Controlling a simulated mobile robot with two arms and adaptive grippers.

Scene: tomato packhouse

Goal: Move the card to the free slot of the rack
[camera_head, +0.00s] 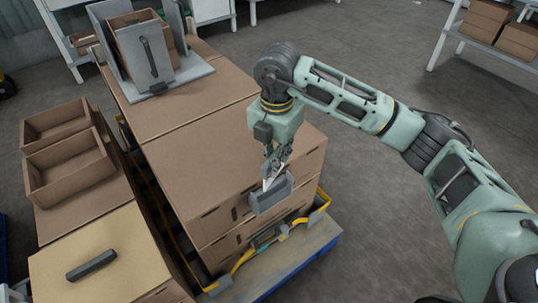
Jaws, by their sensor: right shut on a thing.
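My right gripper (275,166) points down at the near edge of the large cardboard boxes. It is shut on what looks like the card (268,184), of which only a small white sliver shows. Directly below the fingertips is a grey block-like holder (272,198), at the top front edge of the box; it may be the rack. I cannot tell whether the card is inside it or just above it, and its slots cannot be made out. My left gripper is not in view.
The boxes (203,155) stand on a pallet with a yellow strap (243,262). A dark grey bar (92,265) lies on a pale box at lower left. Open empty cartons (68,160) stand at left. A grey stand (178,74) holds a carton at the back. Floor at right is clear.

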